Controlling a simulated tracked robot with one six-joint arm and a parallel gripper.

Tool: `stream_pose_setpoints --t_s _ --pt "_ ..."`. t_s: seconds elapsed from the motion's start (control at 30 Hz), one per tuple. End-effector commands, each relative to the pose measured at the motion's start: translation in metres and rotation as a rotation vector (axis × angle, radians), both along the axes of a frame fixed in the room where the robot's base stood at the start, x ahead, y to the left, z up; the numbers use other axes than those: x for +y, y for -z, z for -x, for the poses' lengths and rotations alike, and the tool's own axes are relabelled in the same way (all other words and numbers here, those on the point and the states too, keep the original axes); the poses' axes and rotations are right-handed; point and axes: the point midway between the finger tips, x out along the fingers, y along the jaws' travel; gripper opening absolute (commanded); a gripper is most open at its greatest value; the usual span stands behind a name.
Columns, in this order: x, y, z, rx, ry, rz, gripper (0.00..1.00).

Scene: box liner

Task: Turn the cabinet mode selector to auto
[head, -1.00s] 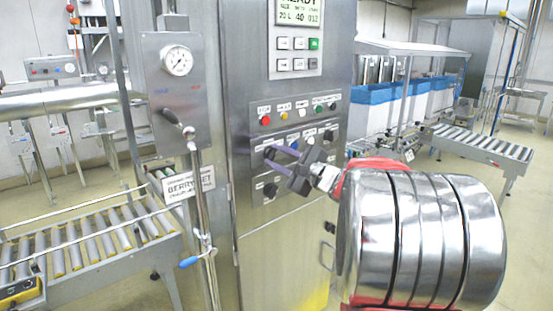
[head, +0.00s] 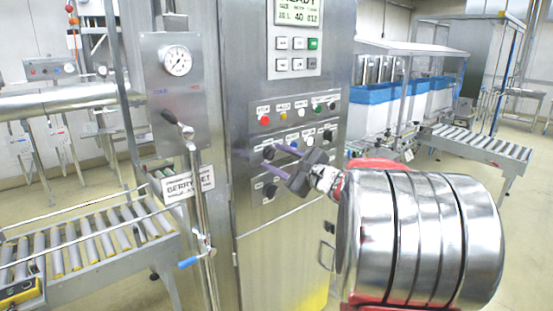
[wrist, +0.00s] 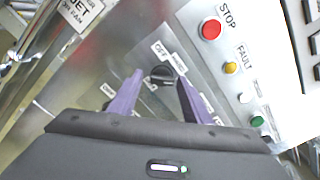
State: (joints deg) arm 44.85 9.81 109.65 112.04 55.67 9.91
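The cabinet (head: 285,240) is brushed metal with a panel of buttons and black knobs. A round black selector knob (wrist: 163,75) shows in the wrist view, with an OFF label beside it and another label that is only partly legible. It also shows in the head view (head: 268,152). My gripper (wrist: 159,80) is open, its two purple fingers apart on either side of the knob as seen from the wrist. I cannot tell whether they touch it. In the head view my gripper (head: 270,157) is close to the panel's lower left. The knob's exact pointing is too small to read.
A red STOP button (wrist: 211,29), a yellow FAULT light (wrist: 230,68) and white and green buttons lie in a row nearby. Another black knob (head: 269,190) sits below. A lever post (head: 197,205) stands left of the cabinet, and roller conveyors (head: 85,238) flank it.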

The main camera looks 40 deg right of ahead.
Motion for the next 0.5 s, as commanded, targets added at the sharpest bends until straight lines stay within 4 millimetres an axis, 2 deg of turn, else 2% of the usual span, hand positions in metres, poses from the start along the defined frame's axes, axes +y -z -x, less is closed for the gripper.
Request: stream_pose_setpoints --t_s 0.33,0.5 --pt "0.001 -0.003 0.001 -0.006 -0.003 0.002 0.48" --pt "-0.001 -0.004 0.012 -0.007 -0.002 0.003 0.48"
